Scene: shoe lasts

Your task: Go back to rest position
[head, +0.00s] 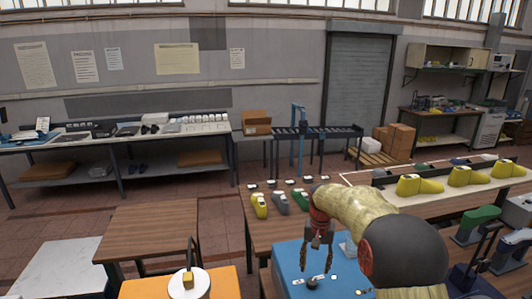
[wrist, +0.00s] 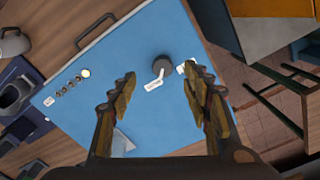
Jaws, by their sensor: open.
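My gripper (head: 317,254) hangs open over the blue panel (head: 288,262) at lower centre in the head view. In the wrist view my gripper (wrist: 160,84) has its two fingers wide apart with nothing between them. Beyond them on the blue panel (wrist: 110,75) is a dark round knob (wrist: 162,62) with a white label (wrist: 154,80). The knob also shows below my gripper in the head view (head: 312,284). Shoe lasts stand on the wooden table left of my arm: a yellow one (head: 259,206), a grey one (head: 280,204) and a green one (head: 300,199).
An orange-topped table (head: 218,283) holds a round white device (head: 188,284). A wooden table (head: 150,231) stands at left. Open floor (head: 70,215) lies behind it.

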